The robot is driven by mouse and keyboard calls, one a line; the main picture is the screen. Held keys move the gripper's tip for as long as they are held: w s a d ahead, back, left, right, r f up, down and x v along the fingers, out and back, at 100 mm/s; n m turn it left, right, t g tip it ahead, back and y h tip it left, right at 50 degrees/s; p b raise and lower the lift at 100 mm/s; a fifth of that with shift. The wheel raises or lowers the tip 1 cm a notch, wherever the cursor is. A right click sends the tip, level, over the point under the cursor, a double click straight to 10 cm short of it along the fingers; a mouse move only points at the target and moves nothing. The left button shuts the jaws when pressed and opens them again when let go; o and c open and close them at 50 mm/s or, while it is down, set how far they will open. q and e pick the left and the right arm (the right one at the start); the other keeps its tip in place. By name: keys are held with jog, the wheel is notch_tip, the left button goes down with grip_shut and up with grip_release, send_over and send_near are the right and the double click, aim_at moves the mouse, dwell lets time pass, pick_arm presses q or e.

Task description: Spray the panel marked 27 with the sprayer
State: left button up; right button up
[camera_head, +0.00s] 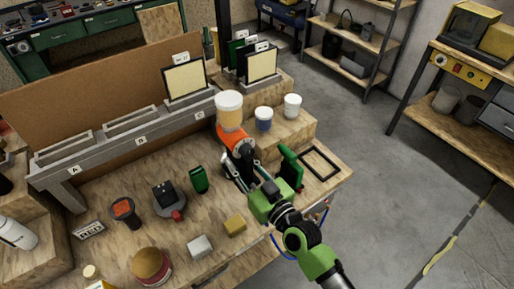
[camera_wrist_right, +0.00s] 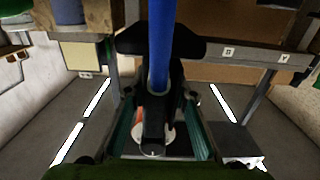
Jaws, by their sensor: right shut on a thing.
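The sprayer (camera_head: 234,134) has an orange body and a clear cup with a pale amber fill and a white lid. My right gripper (camera_head: 240,172) is shut on its lower part and holds it above the bench. In the right wrist view the sprayer's dark body (camera_wrist_right: 155,105) sits between the fingers, partly hiding its cup. A cream panel with a dark frame (camera_head: 185,79) stands in slot C of the grey rack (camera_head: 112,147), behind and left of the sprayer. More framed panels (camera_head: 261,64) stand at the back right. Their tags are too small to read surely. My left gripper is out of view.
A brown backboard (camera_head: 95,95) stands behind the rack; slots A and B look empty.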

jog(key=s+a+p, duration=0.2)
jog(key=s+a, duration=0.4)
jog(key=a, duration=0.3)
jog(key=shift+s+r, duration=0.2)
jog(key=shift+s, duration=0.05)
